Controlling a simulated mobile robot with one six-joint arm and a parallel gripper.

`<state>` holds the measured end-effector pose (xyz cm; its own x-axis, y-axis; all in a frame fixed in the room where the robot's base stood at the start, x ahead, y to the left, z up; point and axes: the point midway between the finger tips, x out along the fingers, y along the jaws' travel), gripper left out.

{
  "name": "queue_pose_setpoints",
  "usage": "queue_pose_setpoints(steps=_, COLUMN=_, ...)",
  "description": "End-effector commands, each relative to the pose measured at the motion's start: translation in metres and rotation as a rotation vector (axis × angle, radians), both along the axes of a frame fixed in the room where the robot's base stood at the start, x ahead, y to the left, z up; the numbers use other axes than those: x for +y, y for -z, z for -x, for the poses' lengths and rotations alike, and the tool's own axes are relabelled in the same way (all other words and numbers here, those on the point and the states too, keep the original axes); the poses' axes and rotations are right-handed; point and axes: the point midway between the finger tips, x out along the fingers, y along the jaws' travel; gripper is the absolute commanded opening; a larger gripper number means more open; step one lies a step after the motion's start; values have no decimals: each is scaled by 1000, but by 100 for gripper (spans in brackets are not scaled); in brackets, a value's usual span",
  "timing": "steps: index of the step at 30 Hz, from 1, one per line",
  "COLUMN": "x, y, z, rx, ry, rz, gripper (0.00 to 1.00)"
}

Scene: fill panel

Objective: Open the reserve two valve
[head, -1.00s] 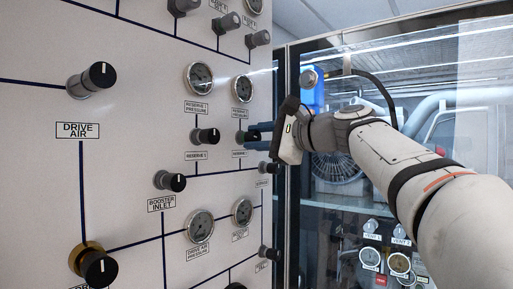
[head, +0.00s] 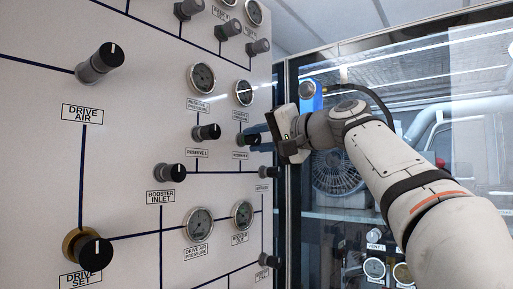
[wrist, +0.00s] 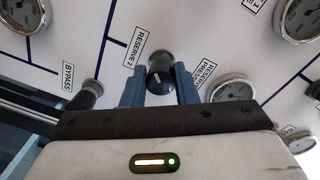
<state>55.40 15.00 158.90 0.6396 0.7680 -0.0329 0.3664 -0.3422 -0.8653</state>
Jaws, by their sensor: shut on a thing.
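The reserve two valve is a dark round knob (wrist: 160,72) with a white pointer mark, beside its "RESERVE 2" label (wrist: 134,46) in the wrist view. My gripper (wrist: 158,82) has one blue finger on each side of the knob and is shut on it. In the head view my gripper (head: 254,138) reaches the panel from the right at the reserve two knob (head: 241,141), which is partly hidden by the fingers. Its label (head: 240,156) shows just below.
The reserve one knob (head: 207,132) is close by on the left. Gauges (head: 244,93) sit above, and the bypass knob (head: 265,172) is below right. In the wrist view the bypass knob (wrist: 90,93) is left of my fingers. A glass-fronted cabinet (head: 340,210) stands right of the panel.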

Motion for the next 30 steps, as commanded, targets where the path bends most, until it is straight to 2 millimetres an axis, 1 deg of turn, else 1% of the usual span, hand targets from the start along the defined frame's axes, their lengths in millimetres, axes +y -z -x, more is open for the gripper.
queue_pose_setpoints(steps=1, x=0, y=4, z=-1, rx=-32, ry=1, rz=27, gripper=4)
queue_pose_setpoints(steps=9, x=-1, y=4, z=-1, rx=-206, ry=1, rz=163, gripper=4)
queue_pose_setpoints(steps=15, x=-1, y=3, z=-1, rx=-297, ry=1, rz=233, gripper=4)
queue_pose_setpoints(steps=21, x=-1, y=2, z=-1, rx=-348, ry=0, rz=274, gripper=4)
queue_pose_setpoints(steps=30, x=-1, y=2, z=-1, rx=-372, ry=1, rz=293, gripper=4)
